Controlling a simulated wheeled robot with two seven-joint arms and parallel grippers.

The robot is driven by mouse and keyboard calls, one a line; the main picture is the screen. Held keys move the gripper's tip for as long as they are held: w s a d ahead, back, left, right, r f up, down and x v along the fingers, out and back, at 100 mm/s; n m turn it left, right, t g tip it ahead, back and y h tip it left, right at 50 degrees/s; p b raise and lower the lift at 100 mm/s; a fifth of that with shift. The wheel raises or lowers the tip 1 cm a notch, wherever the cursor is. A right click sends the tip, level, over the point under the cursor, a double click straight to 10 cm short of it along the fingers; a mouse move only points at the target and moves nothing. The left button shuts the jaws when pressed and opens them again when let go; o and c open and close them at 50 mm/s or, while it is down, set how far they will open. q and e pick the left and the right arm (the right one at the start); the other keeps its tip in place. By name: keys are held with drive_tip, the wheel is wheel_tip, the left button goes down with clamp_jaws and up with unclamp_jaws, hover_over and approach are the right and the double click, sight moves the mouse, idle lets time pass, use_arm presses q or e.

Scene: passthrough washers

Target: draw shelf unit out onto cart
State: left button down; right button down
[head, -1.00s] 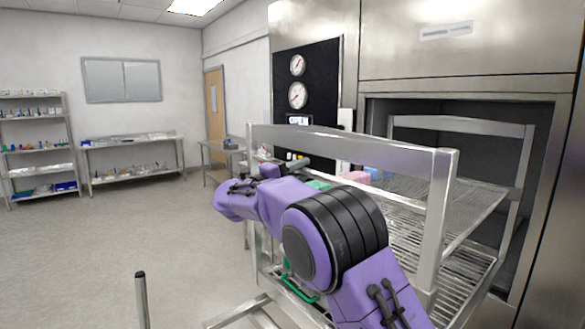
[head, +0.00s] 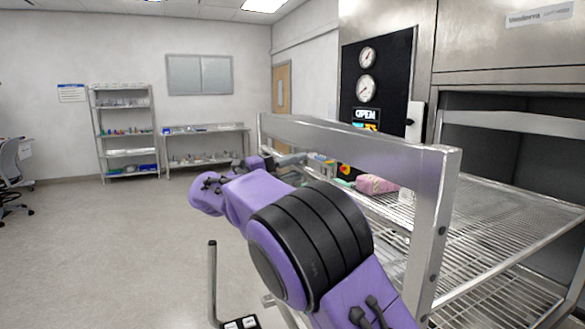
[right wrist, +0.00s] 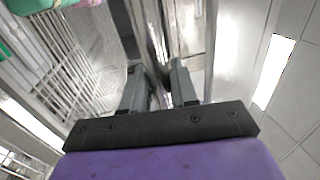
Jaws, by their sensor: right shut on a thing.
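The shelf unit (head: 425,235) is a steel frame with wire racks, standing close in front of me on the right of the head view. Its front part is outside the washer chamber (head: 495,150), and its rear part reaches into the opening. A pink packet (head: 376,184) and other small items lie on its upper rack. My right gripper (head: 290,159) is shut on the frame's far upright post, which shows between the fingers in the right wrist view (right wrist: 158,85). My left gripper is out of view. The cart cannot be clearly made out below the unit.
An upright metal bar (head: 212,280) with a dark top stands at the lower middle. The washer's black gauge panel (head: 376,100) is behind the unit. A stocked shelf rack (head: 125,130) and a table (head: 205,130) stand at the far wall. The floor (head: 110,250) at left is clear.

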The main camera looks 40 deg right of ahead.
idle(0.4)
drive_tip(key=c, duration=1)
unclamp_jaws()
drive_tip(key=shift+w+a, duration=0.1)
drive_tip(key=shift+a, duration=0.15)
drive_tip(key=b+v, duration=0.3)
drive_tip(key=v, duration=0.7)
drive_tip(key=shift+w+a+f, duration=0.1)
drive_tip(key=shift+a, duration=0.05)
